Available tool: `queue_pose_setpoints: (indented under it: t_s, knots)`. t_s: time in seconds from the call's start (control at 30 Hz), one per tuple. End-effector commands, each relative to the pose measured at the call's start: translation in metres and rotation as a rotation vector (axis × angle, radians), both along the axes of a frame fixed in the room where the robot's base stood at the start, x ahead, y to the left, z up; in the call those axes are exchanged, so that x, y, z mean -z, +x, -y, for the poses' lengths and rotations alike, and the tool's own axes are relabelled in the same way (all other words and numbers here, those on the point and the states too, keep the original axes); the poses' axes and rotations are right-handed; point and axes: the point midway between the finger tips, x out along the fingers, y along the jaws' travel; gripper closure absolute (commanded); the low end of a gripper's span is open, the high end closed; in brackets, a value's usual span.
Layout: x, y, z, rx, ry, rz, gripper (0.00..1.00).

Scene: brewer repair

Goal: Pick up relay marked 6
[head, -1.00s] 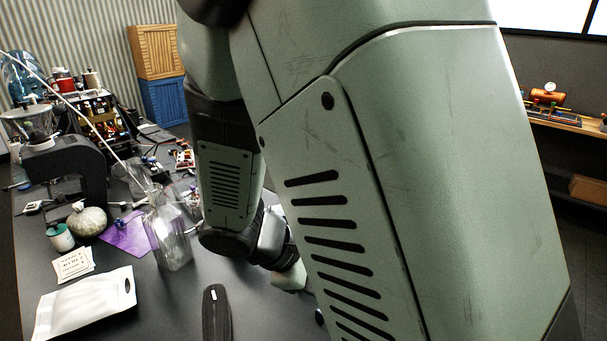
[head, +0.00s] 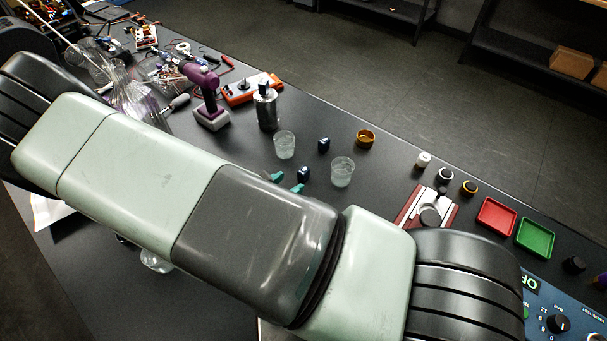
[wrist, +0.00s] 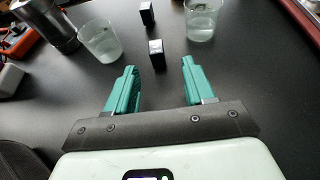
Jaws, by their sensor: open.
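Two small dark block-shaped relays stand on the dark table; their markings cannot be read, so I cannot tell which is 6. The nearer relay (head: 304,174) also shows in the wrist view (wrist: 156,54), just beyond and roughly centred on the gap between my fingertips. The farther relay (head: 324,145) stands behind it, also in the wrist view (wrist: 147,14). My gripper (head: 286,182) has teal fingers, spread open and empty in the wrist view (wrist: 158,70). My arm hides the rest of the gripper in the head view.
Two clear cups, a left one (head: 285,145) and a right one (head: 342,172), flank the relays. A metal canister (head: 266,108) stands farther left. A gold ring-shaped part (head: 366,139) lies behind. A red tray (head: 497,217) and a green tray (head: 535,238) sit to the right.

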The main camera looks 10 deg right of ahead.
Motion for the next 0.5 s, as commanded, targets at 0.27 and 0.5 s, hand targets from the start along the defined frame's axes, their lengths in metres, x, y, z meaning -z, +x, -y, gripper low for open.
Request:
queue_pose_setpoints:
  t_s: [0.27,0.5]
  knots:
    - [0.008,0.019,0.015,0.003,-0.002,0.0,0.47]
    - [0.02,0.045,0.033,0.002,-0.001,0.001,0.47]
